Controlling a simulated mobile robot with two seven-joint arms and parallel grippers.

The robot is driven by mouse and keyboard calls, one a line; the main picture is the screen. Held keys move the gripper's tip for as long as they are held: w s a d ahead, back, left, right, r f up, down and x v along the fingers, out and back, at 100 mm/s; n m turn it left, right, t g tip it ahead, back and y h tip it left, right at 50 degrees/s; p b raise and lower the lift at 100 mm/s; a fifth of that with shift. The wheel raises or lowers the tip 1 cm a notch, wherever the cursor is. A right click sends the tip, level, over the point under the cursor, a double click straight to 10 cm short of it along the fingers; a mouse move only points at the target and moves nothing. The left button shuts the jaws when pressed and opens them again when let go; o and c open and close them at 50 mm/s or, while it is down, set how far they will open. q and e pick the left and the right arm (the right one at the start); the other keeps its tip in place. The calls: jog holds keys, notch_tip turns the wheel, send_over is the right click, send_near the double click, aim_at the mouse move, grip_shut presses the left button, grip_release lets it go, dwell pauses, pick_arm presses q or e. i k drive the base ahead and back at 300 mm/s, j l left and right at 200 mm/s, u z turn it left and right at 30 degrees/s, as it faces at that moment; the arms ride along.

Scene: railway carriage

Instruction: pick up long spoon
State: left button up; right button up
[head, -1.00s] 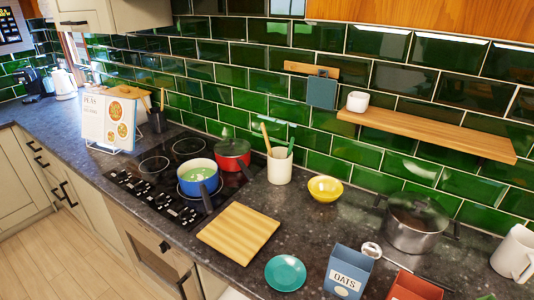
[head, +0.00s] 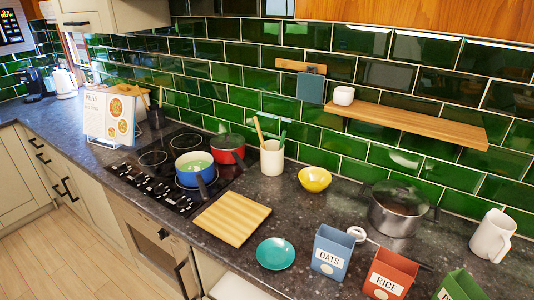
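A long spoon (head: 357,233) with a pale round head lies on the dark counter in the head view. A cream crock (head: 272,157) holds a wooden utensil and a green one. Neither of my grippers is in view.
A steel pot (head: 396,212) stands just behind the spoon, with a white jug (head: 492,236) to its right. A green box (head: 460,284), teal plate (head: 275,253), yellow bowl (head: 315,179) and cutting board (head: 231,219) are nearby. The hob (head: 150,183) holds blue and red pans.

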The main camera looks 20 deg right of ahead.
aim_at(255, 120)
jog(key=i+j, duration=0.1)
jog(key=j, duration=0.15)
jog(key=i+j+z, duration=0.1)
jog(key=j, duration=0.15)
jog(key=i+j, duration=0.25)
jog(key=i+j+z, duration=0.1)
jog(key=j, duration=0.3)
jog(key=i+j, duration=0.3)
